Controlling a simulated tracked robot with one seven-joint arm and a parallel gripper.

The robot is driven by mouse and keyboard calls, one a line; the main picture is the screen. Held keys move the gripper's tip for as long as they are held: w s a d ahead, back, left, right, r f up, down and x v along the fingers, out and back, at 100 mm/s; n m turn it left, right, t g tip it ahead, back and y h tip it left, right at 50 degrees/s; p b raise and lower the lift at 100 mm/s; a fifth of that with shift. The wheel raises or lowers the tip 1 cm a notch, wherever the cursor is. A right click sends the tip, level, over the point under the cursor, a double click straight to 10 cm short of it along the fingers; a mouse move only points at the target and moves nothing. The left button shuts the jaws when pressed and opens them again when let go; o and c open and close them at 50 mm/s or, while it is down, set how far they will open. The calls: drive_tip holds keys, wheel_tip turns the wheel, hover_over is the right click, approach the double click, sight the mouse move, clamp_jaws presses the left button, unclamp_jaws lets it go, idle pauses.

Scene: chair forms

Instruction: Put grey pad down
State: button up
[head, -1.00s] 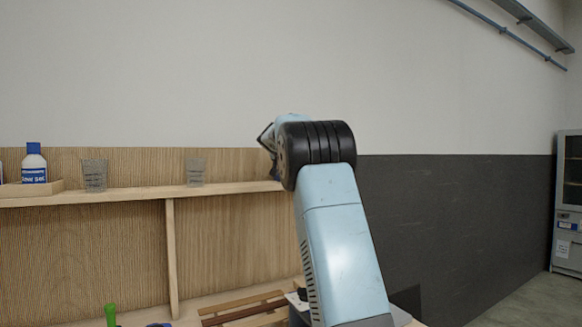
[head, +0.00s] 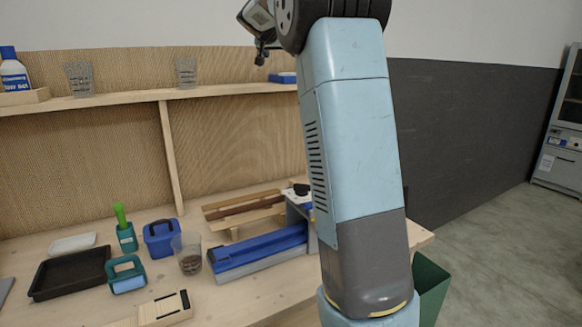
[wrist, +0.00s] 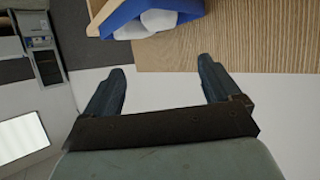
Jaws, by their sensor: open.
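My gripper (wrist: 162,72) is open, with nothing between its two dark fingers in the wrist view. In the head view, it is partly hidden behind my arm's black joint, high near the shelf. A blue bin (wrist: 117,15) lies just beyond the fingertips in the wrist view, apart from them. It holds rounded pale grey-white pieces (wrist: 152,20); I cannot tell whether one of them is the grey pad. In the head view, the blue bin (head: 282,78) sits at the right end of the shelf, with its contents hidden.
The wooden shelf (head: 130,97) holds clear cups and a blue-capped bottle (head: 14,72). The workbench below carries a black tray (head: 70,272), a blue caddy (head: 160,238), a brown-filled cup (head: 188,252) and a long blue tool (head: 258,250). A green bin (head: 430,285) stands at right.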

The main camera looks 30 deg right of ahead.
drive_tip(key=s+a+f+n+g+y, duration=0.1)
drive_tip(key=s+a+f, duration=0.5)
drive_tip(key=s, duration=1)
drive_tip(key=s+a+f+n+g+y, duration=0.1)
drive_tip(key=s+a+f+n+y, duration=0.3)
drive_tip(key=s+a+f, duration=0.3)
drive_tip(key=s+a+f+n+g+y, duration=0.2)
drive_tip(key=s+a+f, duration=0.5)
drive_tip(key=s, duration=2)
wheel_tip(320, 180, down, 6)
drive_tip(key=shift+a+f+n+y, duration=0.1)
drive_tip(key=shift+a+n+y, duration=0.15)
drive_tip(key=shift+n+y, duration=0.55)
drive_tip(key=shift+c, duration=0.2)
